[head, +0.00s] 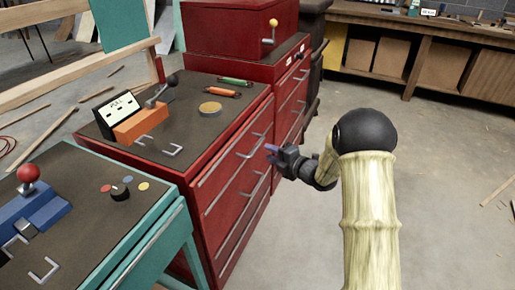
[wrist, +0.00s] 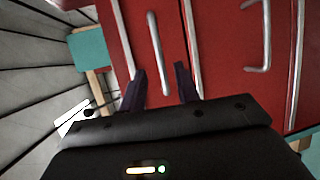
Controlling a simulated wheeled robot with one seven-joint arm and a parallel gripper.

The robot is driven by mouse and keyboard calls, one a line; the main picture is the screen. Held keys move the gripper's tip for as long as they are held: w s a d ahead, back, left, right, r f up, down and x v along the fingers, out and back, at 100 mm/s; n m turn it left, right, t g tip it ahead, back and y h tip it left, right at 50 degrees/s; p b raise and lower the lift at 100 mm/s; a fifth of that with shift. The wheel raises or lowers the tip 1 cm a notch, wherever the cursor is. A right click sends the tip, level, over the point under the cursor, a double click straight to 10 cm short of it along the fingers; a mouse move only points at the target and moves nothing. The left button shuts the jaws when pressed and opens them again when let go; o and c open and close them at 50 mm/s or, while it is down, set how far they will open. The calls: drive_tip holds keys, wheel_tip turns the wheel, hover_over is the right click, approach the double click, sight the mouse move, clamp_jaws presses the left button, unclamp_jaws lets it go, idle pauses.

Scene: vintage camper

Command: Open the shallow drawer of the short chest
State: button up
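The short red chest (head: 232,140) stands in the middle of the head view, with a dark top and silver bar handles on its front. In the wrist view, a narrow red drawer front (wrist: 137,30) lies between two pale strips and carries a silver bar handle (wrist: 155,50). No gap shows at this drawer. My gripper (head: 271,150) is in front of the chest's upper front. Its fingers (wrist: 160,70) are apart, one on each side of the handle in the picture. Nothing is held, and I cannot tell whether a finger touches the handle.
A wider drawer with another bar handle (wrist: 265,38) is beside it in the wrist view. A teal bench (head: 160,222) with a red-knobbed lever (head: 28,174) stands close at the left. A taller red chest (head: 240,28) stands behind. The concrete floor (head: 440,190) at right is mostly clear.

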sight(258, 146)
drive_tip(key=x, duration=0.7)
drive_tip(key=shift+w+a+f, duration=0.1)
drive_tip(key=shift+a+f, duration=0.05)
clamp_jaws()
